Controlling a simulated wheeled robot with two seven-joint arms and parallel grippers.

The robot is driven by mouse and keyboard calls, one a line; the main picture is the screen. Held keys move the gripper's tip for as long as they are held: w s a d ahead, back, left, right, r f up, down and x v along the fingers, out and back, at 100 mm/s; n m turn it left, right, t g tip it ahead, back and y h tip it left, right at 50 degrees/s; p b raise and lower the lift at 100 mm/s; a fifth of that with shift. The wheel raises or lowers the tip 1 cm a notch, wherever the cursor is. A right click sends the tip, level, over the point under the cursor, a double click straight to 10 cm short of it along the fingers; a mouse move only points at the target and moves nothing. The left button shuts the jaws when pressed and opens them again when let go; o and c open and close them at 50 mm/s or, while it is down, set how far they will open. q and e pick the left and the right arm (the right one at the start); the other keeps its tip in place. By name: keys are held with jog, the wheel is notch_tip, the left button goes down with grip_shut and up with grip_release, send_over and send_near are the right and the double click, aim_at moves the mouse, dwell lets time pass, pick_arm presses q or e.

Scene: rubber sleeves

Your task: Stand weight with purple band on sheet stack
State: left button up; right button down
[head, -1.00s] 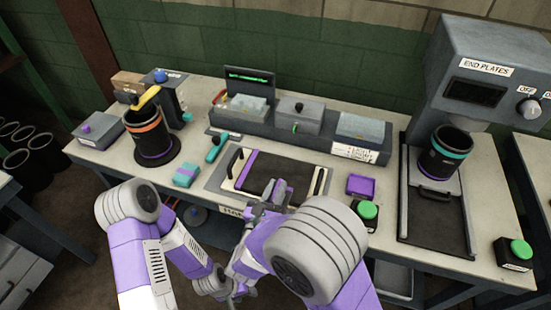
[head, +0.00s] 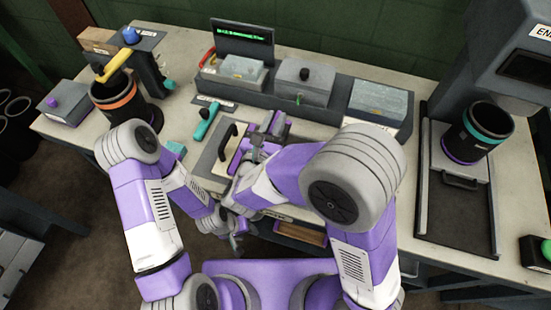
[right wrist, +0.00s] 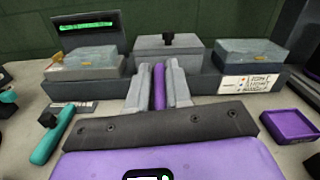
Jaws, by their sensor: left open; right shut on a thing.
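My right gripper (head: 268,133) is over the middle work area of the bench. In the right wrist view, its fingers (right wrist: 158,85) are shut on a narrow purple piece (right wrist: 159,84). I cannot tell whether that is the weight's band, as the rest is hidden. My left gripper (head: 235,240) is open, low in front of the bench. Grey slabs, possibly the sheet stack, lie in the rear unit at left (head: 242,68) and right (head: 379,96). They also show in the right wrist view, left (right wrist: 84,62) and right (right wrist: 250,55). My arms hide much of the work area.
A grey block with a black knob (head: 303,78) sits between the slabs. A teal-handled tool (head: 207,120) lies left of my right gripper. A black sleeve with an orange band (head: 117,99) stands left; one with a teal band (head: 488,127) stands right. A purple tray (right wrist: 289,125) is at right.

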jog(key=shift+d+b, duration=0.1)
jog(key=shift+b, duration=0.4)
pick_arm(q)
jog(key=shift+w+f+b, duration=0.1)
jog(key=shift+f+b, duration=1.95)
jog(key=shift+f, duration=0.85)
pick_arm(e)
jog(key=shift+f, duration=4.8)
pick_arm(q)
jog(key=shift+f, duration=0.1)
pick_arm(e)
jog(key=shift+f, duration=0.1)
jog(key=c, duration=1.5)
grip_release()
jog(key=shift+f, duration=0.15)
jog(key=o, duration=0.4)
jog(key=shift+o, duration=0.2)
jog(key=shift+r, duration=0.2)
jog(key=p+v, duration=0.1)
jog(key=v, duration=1.1)
jog(key=shift+p, duration=0.3)
pick_arm(q)
jog(key=shift+r, duration=0.9)
